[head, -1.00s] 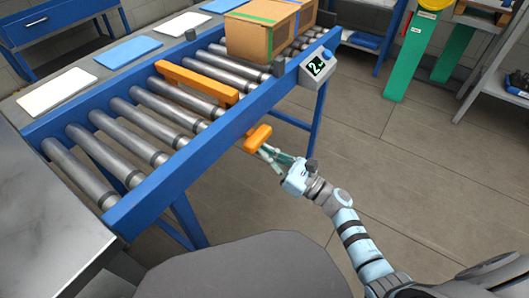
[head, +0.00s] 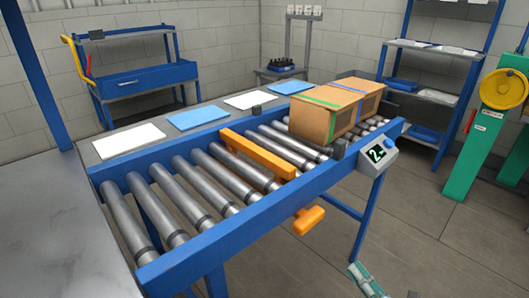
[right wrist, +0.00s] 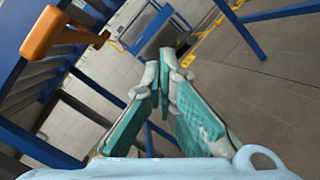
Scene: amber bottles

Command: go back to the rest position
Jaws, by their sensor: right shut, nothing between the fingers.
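My right gripper (head: 366,280) shows at the bottom edge of the head view, below and to the right of the conveyor's orange handle (head: 308,220). Only its teal-padded fingers show there; the rest of the arm is mostly cut off. In the right wrist view my right gripper (right wrist: 166,62) has its fingertips together with nothing between them. The orange handle (right wrist: 50,30) is at the upper left in that view, apart from the fingers. My left gripper is in neither view.
A green stand (head: 475,155) is at the right.

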